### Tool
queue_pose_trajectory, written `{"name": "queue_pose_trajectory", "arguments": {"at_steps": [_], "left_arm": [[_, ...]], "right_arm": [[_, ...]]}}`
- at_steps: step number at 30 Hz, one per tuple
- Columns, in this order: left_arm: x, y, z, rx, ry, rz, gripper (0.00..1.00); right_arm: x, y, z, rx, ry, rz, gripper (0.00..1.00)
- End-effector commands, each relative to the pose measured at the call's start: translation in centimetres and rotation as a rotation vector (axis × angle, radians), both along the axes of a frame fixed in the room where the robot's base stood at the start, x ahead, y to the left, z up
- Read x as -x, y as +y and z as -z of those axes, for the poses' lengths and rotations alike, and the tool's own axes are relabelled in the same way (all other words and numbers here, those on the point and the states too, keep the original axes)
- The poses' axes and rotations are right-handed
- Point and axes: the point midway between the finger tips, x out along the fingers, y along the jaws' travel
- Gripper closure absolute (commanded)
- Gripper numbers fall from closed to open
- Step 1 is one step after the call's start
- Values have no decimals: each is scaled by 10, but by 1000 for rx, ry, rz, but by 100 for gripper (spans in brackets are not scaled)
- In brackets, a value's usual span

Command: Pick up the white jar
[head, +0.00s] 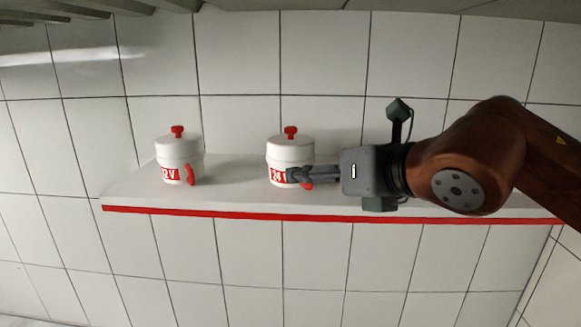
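Two white jars with red lid knobs stand upright on a shelf. The left jar (179,152) has a red label reading "2 V" in part and a red handle at its lower right. The right jar (290,152) has a red label reading "24" in part, with its red handle partly hidden behind my fingers. My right gripper (296,175) reaches in from the right, its fingertips in front of the right jar's lower side, at the label and handle. I cannot tell whether the fingers touch or grip it. My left gripper is not in view.
The white shelf (235,185) has a red front edge and a tiled wall behind it. The shelf is clear between the two jars and at its left end. My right arm covers much of its right part.

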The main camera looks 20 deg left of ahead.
Motion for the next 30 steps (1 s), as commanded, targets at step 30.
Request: {"name": "queue_pose_trajectory", "arguments": {"at_steps": [30], "left_arm": [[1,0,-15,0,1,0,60]], "right_arm": [[-19,23,9,-1,1,-1,82]]}}
